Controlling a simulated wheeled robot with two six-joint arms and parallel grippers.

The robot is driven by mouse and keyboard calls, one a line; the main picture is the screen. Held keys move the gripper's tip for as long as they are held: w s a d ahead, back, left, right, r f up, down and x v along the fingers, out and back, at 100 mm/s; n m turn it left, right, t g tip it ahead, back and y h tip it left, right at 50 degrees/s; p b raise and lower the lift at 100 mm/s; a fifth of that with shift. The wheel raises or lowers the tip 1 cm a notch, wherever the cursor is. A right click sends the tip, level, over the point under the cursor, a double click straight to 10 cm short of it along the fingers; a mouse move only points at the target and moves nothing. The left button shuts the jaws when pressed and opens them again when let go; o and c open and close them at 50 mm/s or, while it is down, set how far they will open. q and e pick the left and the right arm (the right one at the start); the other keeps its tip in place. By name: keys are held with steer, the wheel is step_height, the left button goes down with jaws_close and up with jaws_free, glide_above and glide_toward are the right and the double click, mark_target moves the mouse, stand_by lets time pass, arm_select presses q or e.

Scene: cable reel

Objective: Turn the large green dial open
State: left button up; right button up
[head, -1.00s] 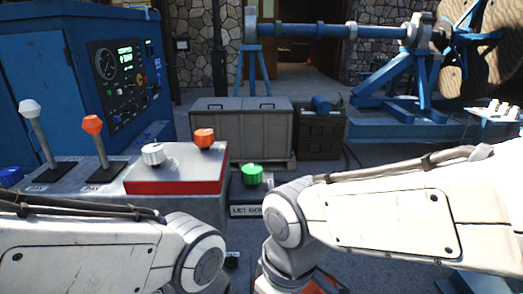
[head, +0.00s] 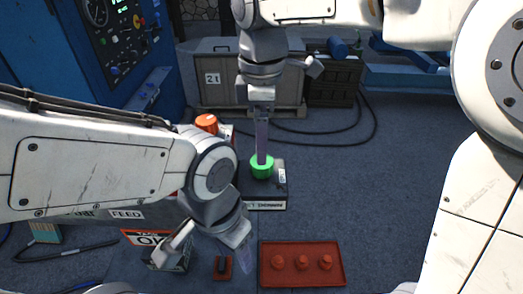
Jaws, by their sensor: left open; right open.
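The green dial (head: 262,170) sits on a dark box with a pale label in the middle of the head view. My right gripper (head: 262,152) points down at the dial from above. Its fingers are open and overlap the dial's top edge in the picture; I cannot tell whether they touch it. My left gripper (head: 246,258) is lower, open and empty, pointing down to the left of a red tray. My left arm hides much of the console.
The red tray (head: 335,279) holds several red knobs. An orange knob (head: 206,122) is left of the dial. Behind are a grey crate (head: 213,98) and a black cable (head: 372,130) on the floor. Open floor lies right of the dial.

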mark_target(262, 168)
steer(key=shift+f, duration=2.75)
steer(key=c, duration=1.4)
